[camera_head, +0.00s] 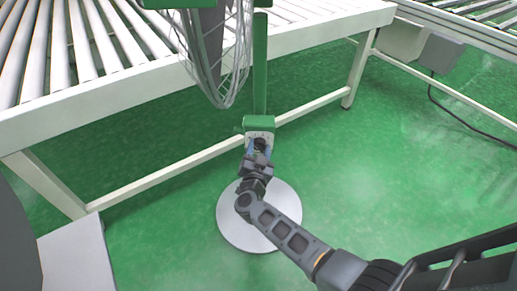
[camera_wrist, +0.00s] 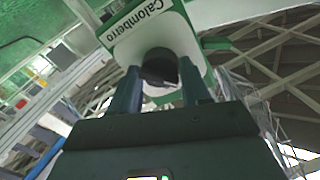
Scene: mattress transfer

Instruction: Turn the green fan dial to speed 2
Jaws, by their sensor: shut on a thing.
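The green fan (camera_head: 260,75) stands upright on a green pole with a round grey base (camera_head: 232,226). Its wire cage (camera_head: 215,80) is cut off by the top of the head view. A control box with a white face (camera_head: 260,126) sits on the pole. In the head view my gripper (camera_head: 258,150) covers most of the dial. The speed marking cannot be read.
A white-framed roller conveyor (camera_head: 180,68) runs behind the fan, with a low crossbar (camera_head: 180,181) and legs near the pole. Another conveyor (camera_head: 460,25) stands at the upper right, with a grey box (camera_head: 440,52) beneath it.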

